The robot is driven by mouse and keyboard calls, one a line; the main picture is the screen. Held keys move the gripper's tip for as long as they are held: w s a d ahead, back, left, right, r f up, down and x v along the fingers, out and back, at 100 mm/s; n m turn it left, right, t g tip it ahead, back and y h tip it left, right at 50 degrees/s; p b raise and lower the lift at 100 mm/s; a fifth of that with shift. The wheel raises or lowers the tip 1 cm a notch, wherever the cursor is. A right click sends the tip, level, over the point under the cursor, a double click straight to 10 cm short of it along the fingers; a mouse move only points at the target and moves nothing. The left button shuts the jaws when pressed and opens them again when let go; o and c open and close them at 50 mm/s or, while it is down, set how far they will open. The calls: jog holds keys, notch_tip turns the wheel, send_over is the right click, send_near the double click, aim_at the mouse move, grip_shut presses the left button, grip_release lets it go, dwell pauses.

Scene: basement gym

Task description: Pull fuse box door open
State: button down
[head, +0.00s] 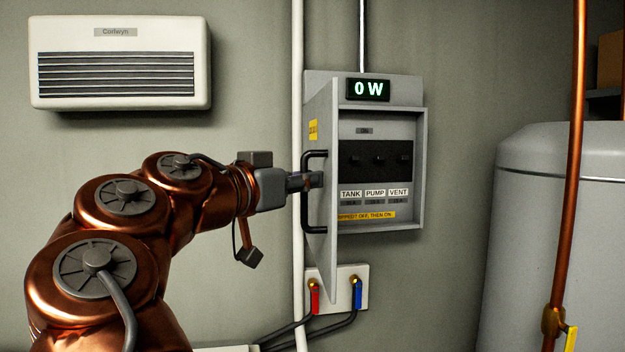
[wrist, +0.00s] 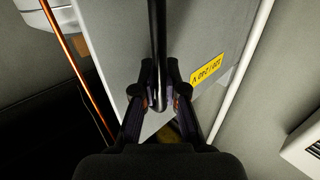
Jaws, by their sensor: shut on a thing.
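The grey fuse box (head: 423,165) hangs on the wall in the head view. Its door (head: 322,250) is hinged at the left and stands wide open, jutting out from the wall. A black bar handle (head: 306,215) runs upright on the door's outer face. My gripper (head: 312,180) reaches from the left and is shut on the handle. In the wrist view the two fingers (wrist: 160,100) close on either side of the black handle (wrist: 157,40), in front of the grey door (wrist: 205,40). Inside the box, several black switches (head: 378,160) show above labels TANK, PUMP and VENT.
A white pipe (head: 298,60) runs down the wall left of the door. Red and blue valves (head: 335,292) sit below. A large tank (head: 550,240) and copper pipe (head: 571,150) stand right. A white heater (head: 118,65) hangs upper left.

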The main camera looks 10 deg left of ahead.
jog(key=c, duration=1.2)
grip_release()
jog(key=v, duration=1.2)
jog(key=shift+s, duration=0.1)
jog(key=shift+d, duration=0.1)
